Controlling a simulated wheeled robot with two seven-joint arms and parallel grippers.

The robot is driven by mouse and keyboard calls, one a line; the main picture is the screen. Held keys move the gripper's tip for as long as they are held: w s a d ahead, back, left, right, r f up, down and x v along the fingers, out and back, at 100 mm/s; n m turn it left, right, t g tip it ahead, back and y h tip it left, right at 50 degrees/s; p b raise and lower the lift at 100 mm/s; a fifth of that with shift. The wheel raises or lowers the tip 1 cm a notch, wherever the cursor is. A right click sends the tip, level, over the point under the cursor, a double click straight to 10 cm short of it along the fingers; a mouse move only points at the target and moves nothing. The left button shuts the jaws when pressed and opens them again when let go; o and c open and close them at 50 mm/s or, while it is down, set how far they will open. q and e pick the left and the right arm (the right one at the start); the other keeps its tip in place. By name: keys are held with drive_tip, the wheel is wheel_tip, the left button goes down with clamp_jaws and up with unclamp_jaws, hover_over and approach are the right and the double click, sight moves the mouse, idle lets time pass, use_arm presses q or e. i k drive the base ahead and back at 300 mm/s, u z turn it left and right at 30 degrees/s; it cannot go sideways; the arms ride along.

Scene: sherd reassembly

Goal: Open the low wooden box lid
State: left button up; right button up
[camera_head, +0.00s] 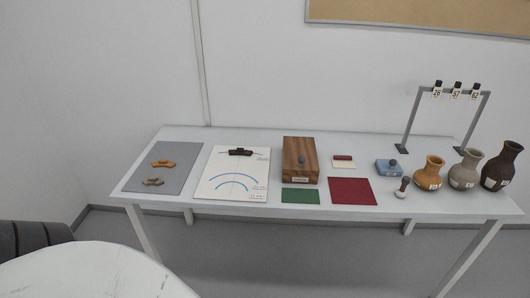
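The low wooden box (300,171) stands near the middle of the white table. Its brown lid (300,146) is on and looks closed. A dark round knob (301,160) shows on the box, and a small pale label is on its front below the knob. Neither of my grippers shows in the head view. The inside of the box is hidden.
The table (380,209) also holds a grey mat (146,183) with orange-brown sherds, a white sheet (225,193) with blue arcs and a dark sherd, green (300,196) and red (351,191) mats, a blue box (387,169), three vases (465,170) and a tag stand (411,122).

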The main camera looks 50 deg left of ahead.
sight(300, 158)
drive_tip(key=k, duration=0.15)
drive_tip(key=u, duration=1.4)
